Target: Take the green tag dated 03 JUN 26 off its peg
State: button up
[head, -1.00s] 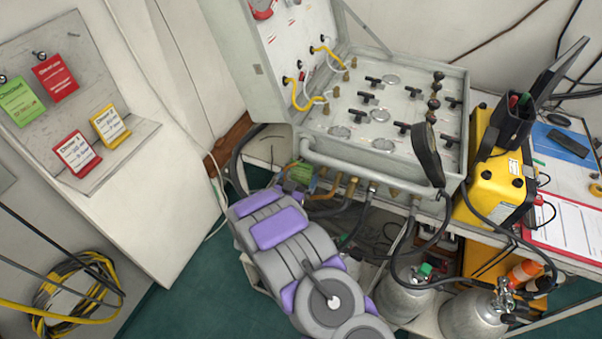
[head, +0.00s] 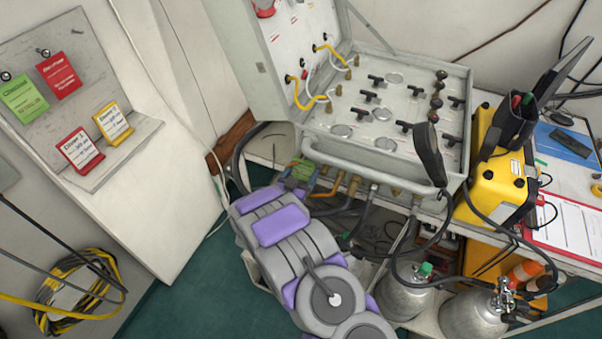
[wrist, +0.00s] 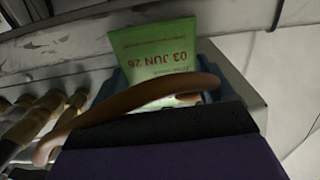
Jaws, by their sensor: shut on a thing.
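The green tag (wrist: 155,50) dated 03 JUN 26 shows upside down in the wrist view. Its lower part goes down between the jaws of my gripper (wrist: 180,100), which is shut on it. A brown hose (wrist: 130,105) crosses in front of the tag and the jaws. In the head view a small bit of the green tag (head: 302,171) shows below the panel's front edge, just beyond my purple and grey arm. The arm hides most of my gripper there. I cannot see the tag's peg.
The air panel (head: 335,118), with its front rail and hanging hoses, is close above my gripper. A board (head: 60,30) at left bears another green tag (head: 24,98), a red tag (head: 58,74) and two cards. Gas cylinders (head: 405,295) stand below at right.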

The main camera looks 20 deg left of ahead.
jog(key=s+a+p, duration=0.1)
jog(key=s+p, duration=0.1)
jog(key=s, duration=1.6)
jog(key=shift+a+p, duration=0.15)
jog(key=shift+p, duration=0.25)
jog(key=shift+r, duration=0.1)
